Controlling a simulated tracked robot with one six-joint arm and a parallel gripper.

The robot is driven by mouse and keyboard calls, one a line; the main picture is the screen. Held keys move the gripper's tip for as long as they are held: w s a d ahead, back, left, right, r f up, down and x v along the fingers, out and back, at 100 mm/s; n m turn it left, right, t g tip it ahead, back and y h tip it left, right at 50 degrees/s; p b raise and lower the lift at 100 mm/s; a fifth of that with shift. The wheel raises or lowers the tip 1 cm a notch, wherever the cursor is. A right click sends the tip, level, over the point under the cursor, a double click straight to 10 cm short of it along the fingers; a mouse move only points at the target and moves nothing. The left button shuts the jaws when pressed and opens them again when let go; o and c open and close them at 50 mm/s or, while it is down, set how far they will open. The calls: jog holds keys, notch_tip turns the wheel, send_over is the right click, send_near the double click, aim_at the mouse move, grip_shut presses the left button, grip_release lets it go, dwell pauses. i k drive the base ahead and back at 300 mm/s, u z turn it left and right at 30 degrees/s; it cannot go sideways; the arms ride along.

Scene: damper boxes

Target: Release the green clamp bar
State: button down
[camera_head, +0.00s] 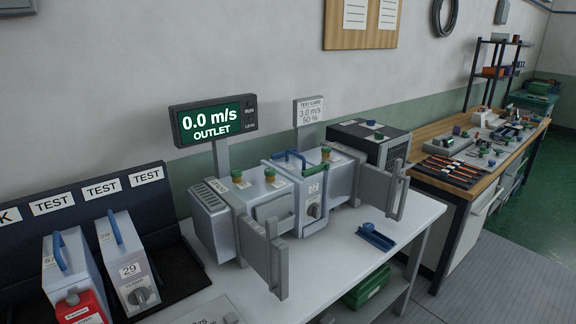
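A grey-blue damper box (314,205) with a dark dial sits in the middle of the test rig on the white table. A blue arched handle and a green bar-like part (281,157) show at its top. I take the green part to be the clamp bar, but it is small and its latch position cannot be told. Green knobs stand on the rig's top, at the left (237,175), in the middle (270,174) and at the right (326,152). My gripper is not in view.
An outlet display (215,119) reads 0.0 m/s. Grey hinged frames stick out at the front left (268,255) and right (381,190). A blue part (376,237) lies on the table's right. Boxes with blue handles (126,262) stand at the left; a workbench (440,130) is at the right.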

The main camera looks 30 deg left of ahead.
aim_at(312, 170)
jog(key=u, duration=0.65)
jog(key=i, duration=0.95)
jog(key=u, duration=4.15)
